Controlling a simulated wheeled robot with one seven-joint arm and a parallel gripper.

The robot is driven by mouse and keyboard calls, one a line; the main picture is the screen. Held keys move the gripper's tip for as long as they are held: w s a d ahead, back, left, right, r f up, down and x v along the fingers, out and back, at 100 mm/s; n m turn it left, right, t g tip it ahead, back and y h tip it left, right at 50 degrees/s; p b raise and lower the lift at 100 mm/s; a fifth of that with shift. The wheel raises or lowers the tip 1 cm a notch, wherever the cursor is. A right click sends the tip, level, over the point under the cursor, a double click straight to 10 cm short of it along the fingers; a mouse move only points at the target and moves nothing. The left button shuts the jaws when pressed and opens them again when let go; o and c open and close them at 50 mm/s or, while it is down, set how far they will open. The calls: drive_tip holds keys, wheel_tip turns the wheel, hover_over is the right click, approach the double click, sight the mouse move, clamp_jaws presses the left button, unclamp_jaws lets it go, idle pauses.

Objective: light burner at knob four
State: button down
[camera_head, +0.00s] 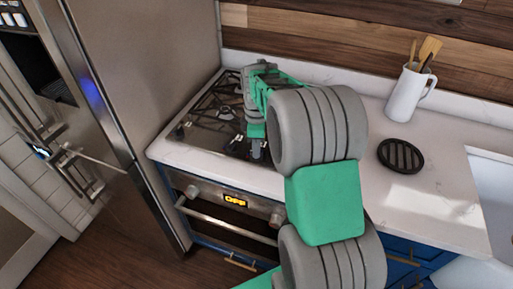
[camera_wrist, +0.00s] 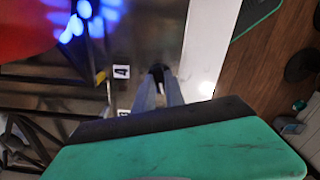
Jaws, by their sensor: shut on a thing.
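My gripper (camera_wrist: 159,80) has its two grey fingers shut on a dark knob (camera_wrist: 157,70) on the cooktop. The label "4" (camera_wrist: 121,72) lies beside this knob in the wrist view. Bright blue flame-like spots (camera_wrist: 82,12) glow in a ring at a burner in the upper left of that view. In the head view, my gripper (camera_head: 257,152) reaches down to the front of the cooktop (camera_head: 205,130), and the gripper hides the knob. The burner's flame does not show clearly there.
A second label (camera_wrist: 123,112) is partly hidden by my gripper. A steel fridge (camera_head: 150,60) stands left of the cooktop. The oven display (camera_head: 235,200) reads "OFF". A white utensil jug (camera_head: 408,95) and a round black trivet (camera_head: 401,155) stand on the right counter.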

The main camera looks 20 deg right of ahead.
drive_tip(key=shift+r, duration=0.1)
drive_tip(key=c, duration=1.4)
unclamp_jaws()
